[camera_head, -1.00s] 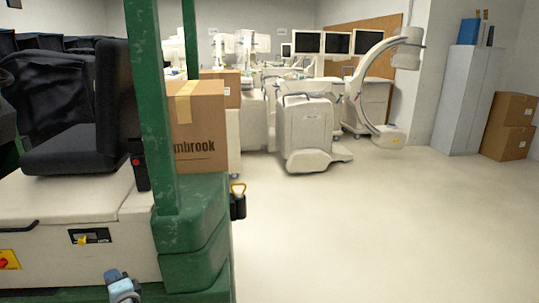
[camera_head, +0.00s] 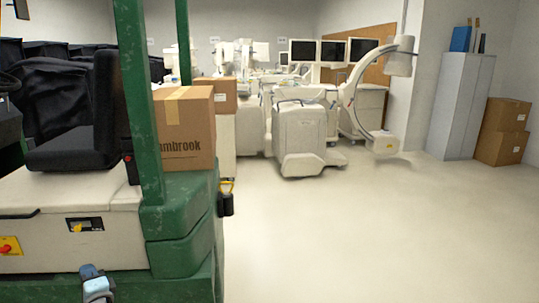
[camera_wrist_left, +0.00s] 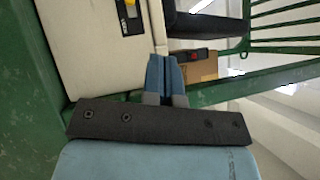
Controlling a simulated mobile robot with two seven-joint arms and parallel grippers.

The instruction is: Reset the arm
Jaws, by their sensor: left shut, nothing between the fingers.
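My left gripper (camera_head: 92,273) shows at the bottom left of the head view, in front of the lower side of a green-framed vehicle (camera_head: 180,230). In the left wrist view its two blue fingers (camera_wrist_left: 166,72) lie together, shut and empty. The vehicle's cream panel (camera_wrist_left: 85,40) and green frame lie beyond the fingers there. I cannot tell the exact gap between fingertips and vehicle. The rest of my left arm is out of the head view. My right gripper is in neither view.
The vehicle has a black seat (camera_head: 85,145) and a green post (camera_head: 137,100). A cardboard box (camera_head: 186,130) stands behind the post. White medical machines (camera_head: 302,135) fill the back. The centre-right floor is clear.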

